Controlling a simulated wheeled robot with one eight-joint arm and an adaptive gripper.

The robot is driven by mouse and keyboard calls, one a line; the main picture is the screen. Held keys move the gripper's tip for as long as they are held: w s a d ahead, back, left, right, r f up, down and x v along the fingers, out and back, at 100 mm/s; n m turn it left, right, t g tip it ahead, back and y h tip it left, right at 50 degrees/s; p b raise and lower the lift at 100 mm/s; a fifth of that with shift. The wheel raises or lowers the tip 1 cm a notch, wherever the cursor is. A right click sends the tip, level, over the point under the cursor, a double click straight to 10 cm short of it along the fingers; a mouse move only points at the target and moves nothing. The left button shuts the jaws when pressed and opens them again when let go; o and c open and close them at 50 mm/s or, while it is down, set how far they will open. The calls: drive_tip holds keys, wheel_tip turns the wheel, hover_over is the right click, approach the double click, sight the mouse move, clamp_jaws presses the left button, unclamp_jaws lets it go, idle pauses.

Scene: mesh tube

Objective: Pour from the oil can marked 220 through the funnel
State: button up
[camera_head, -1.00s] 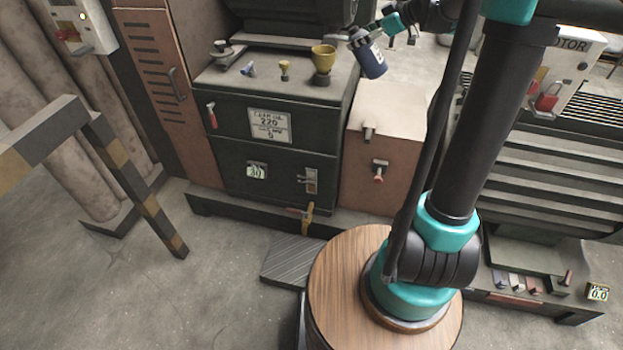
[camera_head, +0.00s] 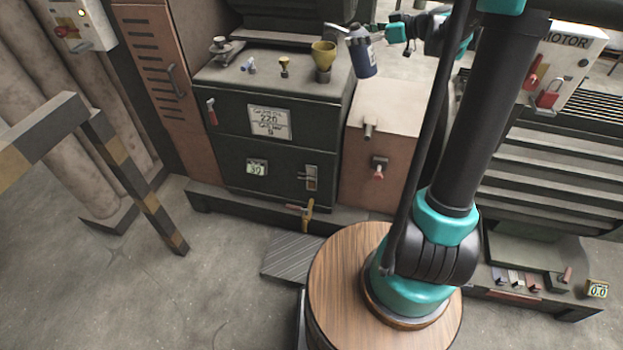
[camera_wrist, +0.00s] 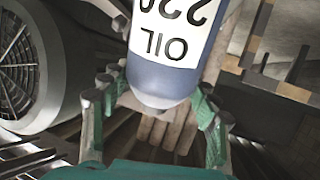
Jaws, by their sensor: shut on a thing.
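The dark blue oil can (camera_head: 363,55) stands nearly upright in the air, just right of the yellow funnel, with its spout pointing left above the funnel. In the wrist view the can (camera_wrist: 165,80) shows a white label reading OIL 220, upside down. My gripper (camera_head: 385,36) is shut on the can from the right; its fingers (camera_wrist: 157,105) show on both sides of the can in the wrist view. The yellow funnel (camera_head: 323,53) sits on a dark neck at the right end of the green cabinet's top. No oil stream is visible.
The green cabinet (camera_head: 290,172) carries a plate reading 220 and small fittings on top (camera_head: 284,66). A brown box (camera_head: 395,110) stands to its right. A striped barrier (camera_head: 140,190) is at left, and a grey motor (camera_wrist: 20,75) shows in the wrist view.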

drive_tip(key=shift+r, duration=2.45)
drive_tip(key=shift+s, duration=0.1)
